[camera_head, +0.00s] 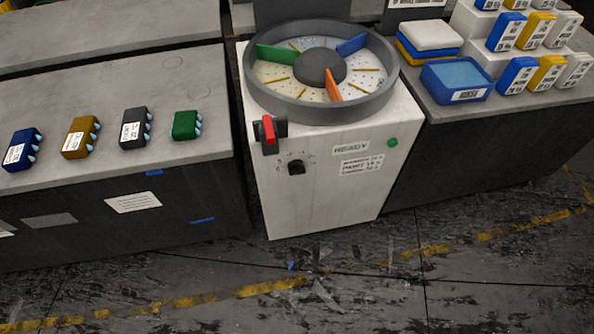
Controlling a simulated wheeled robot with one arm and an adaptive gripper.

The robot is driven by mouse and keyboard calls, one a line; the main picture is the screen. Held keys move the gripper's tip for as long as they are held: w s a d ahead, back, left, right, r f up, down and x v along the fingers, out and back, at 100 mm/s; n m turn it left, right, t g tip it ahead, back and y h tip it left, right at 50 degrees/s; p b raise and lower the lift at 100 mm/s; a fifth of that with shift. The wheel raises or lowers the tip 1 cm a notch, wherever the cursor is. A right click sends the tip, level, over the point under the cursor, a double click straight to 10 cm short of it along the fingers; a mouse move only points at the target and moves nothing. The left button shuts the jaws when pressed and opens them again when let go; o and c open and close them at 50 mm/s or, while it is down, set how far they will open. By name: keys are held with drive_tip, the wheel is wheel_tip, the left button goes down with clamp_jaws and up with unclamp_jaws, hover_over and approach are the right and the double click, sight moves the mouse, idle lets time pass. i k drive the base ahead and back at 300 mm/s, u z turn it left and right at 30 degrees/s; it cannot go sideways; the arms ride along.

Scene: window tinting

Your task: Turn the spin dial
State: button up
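The spin dial (296,167) is a small black knob on the front face of a white machine (330,205). Faint marks arc around it. A red lever (269,130) on a dark mount sits just above and left of the dial. A sign reading "READY" (351,149) and a green round light (392,143) are to its right. On top of the machine is a grey round drum (262,98) with green, blue and orange dividers around a dark hub. My gripper is not in view.
A grey counter (60,115) on the left holds blue, yellow, black and green blocks. A counter (500,115) on the right holds a blue tray (456,80), stacked pads (430,40) and several labelled boxes. The floor (360,300) in front is clear, with worn yellow lines.

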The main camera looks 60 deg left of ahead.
sight(296, 167)
drive_tip(key=k, duration=0.7)
drive_tip(key=u, duration=2.45)
drive_tip(key=i, duration=0.5)
